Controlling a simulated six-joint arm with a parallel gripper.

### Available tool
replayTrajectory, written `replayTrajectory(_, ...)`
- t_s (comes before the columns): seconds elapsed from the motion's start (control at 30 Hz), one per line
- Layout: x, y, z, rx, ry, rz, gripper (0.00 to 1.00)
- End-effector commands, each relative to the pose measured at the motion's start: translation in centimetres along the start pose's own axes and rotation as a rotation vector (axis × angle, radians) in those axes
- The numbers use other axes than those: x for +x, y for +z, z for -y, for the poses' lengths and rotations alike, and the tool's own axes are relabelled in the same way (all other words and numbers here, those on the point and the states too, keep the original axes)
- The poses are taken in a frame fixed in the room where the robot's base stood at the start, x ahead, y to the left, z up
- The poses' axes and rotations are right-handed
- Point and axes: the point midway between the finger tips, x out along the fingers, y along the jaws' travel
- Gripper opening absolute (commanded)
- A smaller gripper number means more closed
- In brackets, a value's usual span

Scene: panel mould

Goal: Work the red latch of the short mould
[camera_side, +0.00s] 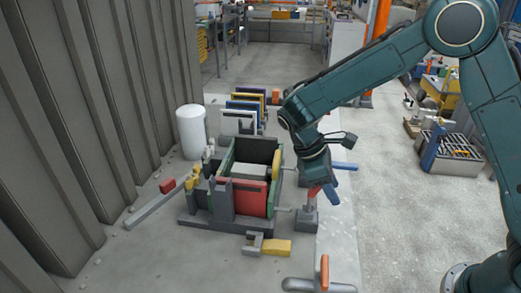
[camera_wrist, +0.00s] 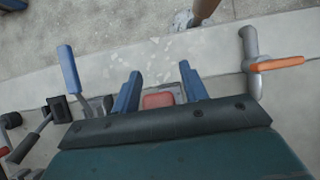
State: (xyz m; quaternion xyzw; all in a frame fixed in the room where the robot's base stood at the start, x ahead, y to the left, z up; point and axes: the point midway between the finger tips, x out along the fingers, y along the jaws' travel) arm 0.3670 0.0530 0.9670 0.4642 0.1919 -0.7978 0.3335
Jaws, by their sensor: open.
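The mould (camera_side: 228,211) stands on the floor slab in the side view, with green walls, a red front panel (camera_side: 250,198) and a grey block inside. The red latch (camera_side: 314,189) is a red grip above a grey post right of the mould. In the wrist view the red end (camera_wrist: 158,100) shows between my fingers. My gripper (camera_side: 327,194) is open, pointing down at the latch, with its blue fingers (camera_wrist: 160,72) on either side of the red end. I cannot tell whether they touch it. My gripper body hides the latch's lower part in the wrist view.
A blue-handled lever (camera_side: 344,166) lies behind my gripper and shows left in the wrist view (camera_wrist: 69,68). An orange-handled lever (camera_side: 324,271) stands in front. A yellow clamp (camera_side: 276,247) lies before the mould. Panels (camera_side: 247,106) and a white cylinder (camera_side: 192,130) stand behind.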

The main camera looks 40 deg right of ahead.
Motion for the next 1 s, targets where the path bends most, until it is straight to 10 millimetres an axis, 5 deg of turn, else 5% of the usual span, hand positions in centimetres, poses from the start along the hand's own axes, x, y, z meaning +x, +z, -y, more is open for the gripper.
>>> replayTrajectory(0.4,1.0,0.7,0.3,0.003,-0.008,-0.132,0.44)
replayTrajectory(1.0,-7.0,1.5,0.2,0.002,-0.003,-0.129,0.44)
